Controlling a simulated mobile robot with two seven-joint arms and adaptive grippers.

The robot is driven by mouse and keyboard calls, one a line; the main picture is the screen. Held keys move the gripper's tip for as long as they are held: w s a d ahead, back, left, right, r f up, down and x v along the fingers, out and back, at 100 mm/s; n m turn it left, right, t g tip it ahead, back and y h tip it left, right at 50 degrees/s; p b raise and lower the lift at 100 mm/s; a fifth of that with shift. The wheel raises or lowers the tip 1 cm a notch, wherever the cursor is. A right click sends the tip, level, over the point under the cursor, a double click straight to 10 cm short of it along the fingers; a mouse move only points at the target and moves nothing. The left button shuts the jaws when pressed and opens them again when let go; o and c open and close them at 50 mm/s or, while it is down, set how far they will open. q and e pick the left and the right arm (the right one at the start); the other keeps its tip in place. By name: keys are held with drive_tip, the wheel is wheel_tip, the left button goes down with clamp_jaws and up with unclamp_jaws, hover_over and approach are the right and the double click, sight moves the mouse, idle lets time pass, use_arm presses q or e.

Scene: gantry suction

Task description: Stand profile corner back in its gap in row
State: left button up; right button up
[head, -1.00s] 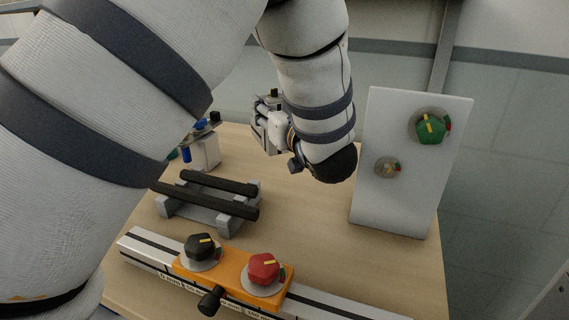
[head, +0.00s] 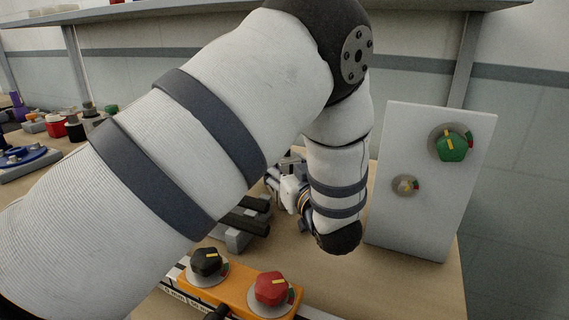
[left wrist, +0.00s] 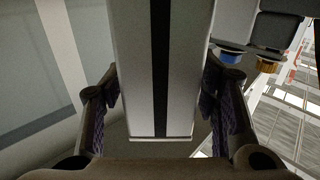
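My left gripper (head: 283,186) is low over the table behind the dark bars, partly hidden by my own left arm. In the left wrist view, its two dark fingers (left wrist: 160,90) stand wide apart, one on each side of a grey profile (left wrist: 185,70) with a black slot along its middle. The profile's end lies between the fingertips. I cannot tell whether the pads touch its sides. I cannot make out a row or a gap for the profile corner. My right gripper is not in view.
Black bars (head: 245,222) on a grey stand lie near my gripper. An orange carriage (head: 237,290) holds a black knob (head: 206,262) and a red knob (head: 271,288). A white panel (head: 425,215) with a green knob (head: 452,147) stands at right. Several small items stand at far left.

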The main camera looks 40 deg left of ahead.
use_arm(q)
drive_tip(key=shift+r, duration=0.15)
drive_tip(key=v, duration=1.2)
drive_tip(key=shift+p, duration=0.3)
